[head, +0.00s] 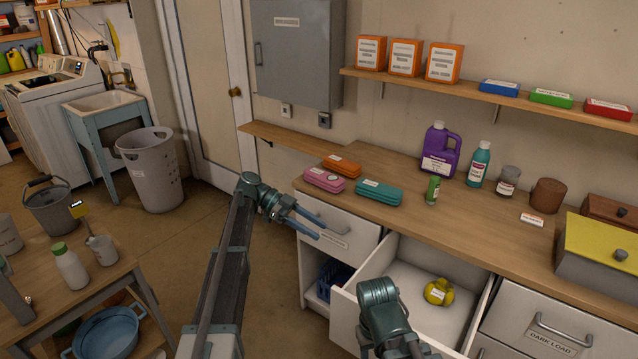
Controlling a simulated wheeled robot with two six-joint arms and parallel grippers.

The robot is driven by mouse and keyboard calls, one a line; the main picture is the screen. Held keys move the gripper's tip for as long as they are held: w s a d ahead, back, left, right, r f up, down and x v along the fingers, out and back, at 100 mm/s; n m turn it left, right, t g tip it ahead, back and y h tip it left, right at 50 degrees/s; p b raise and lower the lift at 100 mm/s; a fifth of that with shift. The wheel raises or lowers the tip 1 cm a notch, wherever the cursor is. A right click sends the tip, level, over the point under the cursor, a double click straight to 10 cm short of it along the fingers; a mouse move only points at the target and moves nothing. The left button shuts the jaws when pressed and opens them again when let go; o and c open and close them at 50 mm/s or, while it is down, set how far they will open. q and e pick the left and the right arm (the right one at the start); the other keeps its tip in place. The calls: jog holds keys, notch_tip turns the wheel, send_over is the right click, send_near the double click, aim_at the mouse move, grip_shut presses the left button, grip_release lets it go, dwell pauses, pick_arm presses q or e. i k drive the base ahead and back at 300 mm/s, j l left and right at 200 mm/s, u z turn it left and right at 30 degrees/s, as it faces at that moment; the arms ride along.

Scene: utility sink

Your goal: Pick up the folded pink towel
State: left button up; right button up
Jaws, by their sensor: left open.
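The folded pink towel (324,180) lies on the wooden counter near its left front corner, with a small white label on top. A folded orange towel (342,165) lies just behind it, and a folded teal towel (379,192) lies to its right. My left gripper (321,231) is open and empty, with its blue fingers pointing right. In the picture it is below the pink towel, in front of the counter's drawer fronts and apart from the towel. Part of my right arm shows at the bottom, but its gripper does not show.
A shelf (500,97) with boxes is above.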

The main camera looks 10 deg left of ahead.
aim_at(327, 181)
jog(key=i+j, duration=0.1)
jog(key=j, duration=0.25)
jog(key=i+j+z, duration=0.15)
jog(key=j, duration=0.2)
jog(key=i+j, duration=0.1)
jog(key=j, duration=0.25)
jog(key=i+j+z, duration=0.15)
jog(key=j, duration=0.2)
jog(key=i+j+z, duration=0.25)
jog(key=i+j, duration=0.5)
jog(key=i, duration=0.05)
